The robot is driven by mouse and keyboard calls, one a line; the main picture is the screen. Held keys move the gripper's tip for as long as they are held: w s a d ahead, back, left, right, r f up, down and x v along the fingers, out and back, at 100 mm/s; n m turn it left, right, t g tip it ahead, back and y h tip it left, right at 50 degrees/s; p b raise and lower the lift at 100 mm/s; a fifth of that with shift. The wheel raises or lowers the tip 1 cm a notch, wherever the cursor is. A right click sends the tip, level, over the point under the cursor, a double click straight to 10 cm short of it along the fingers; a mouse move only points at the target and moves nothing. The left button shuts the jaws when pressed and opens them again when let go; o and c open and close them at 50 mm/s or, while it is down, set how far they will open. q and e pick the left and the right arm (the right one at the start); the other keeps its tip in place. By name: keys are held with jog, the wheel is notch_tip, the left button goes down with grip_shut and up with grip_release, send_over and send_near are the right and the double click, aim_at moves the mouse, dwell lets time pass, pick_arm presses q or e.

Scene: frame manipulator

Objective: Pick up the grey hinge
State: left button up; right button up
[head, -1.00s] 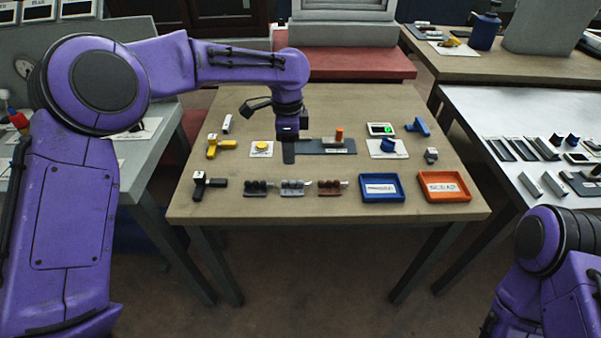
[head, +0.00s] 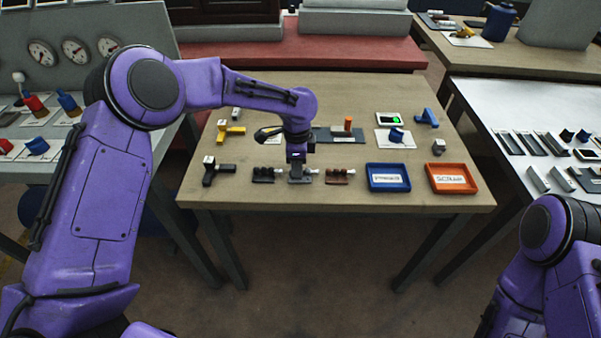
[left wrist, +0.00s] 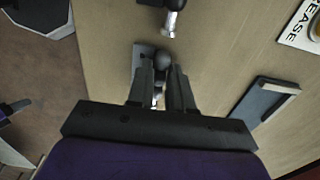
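The grey hinge (head: 300,178) lies on the wooden table between two other hinges. My left gripper (head: 297,160) is directly over it and hides its middle. In the left wrist view, the grey hinge (left wrist: 140,52) shows its flat plate and a dark round knob just beyond and between the fingertips. My left gripper (left wrist: 161,82) points down with its two fingers apart, one on each side of part of the hinge; I cannot tell whether they touch it. The right gripper is out of view; only my right arm shows at the lower right.
A black hinge (head: 264,175) lies to the left and a brown hinge (head: 338,177) to the right, both close by. A blue tray (head: 388,187) and an orange scrap tray (head: 452,188) stand further right. A black T-shaped part (head: 217,172) lies at the left.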

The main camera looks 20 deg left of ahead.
pick_arm(q)
grip_shut()
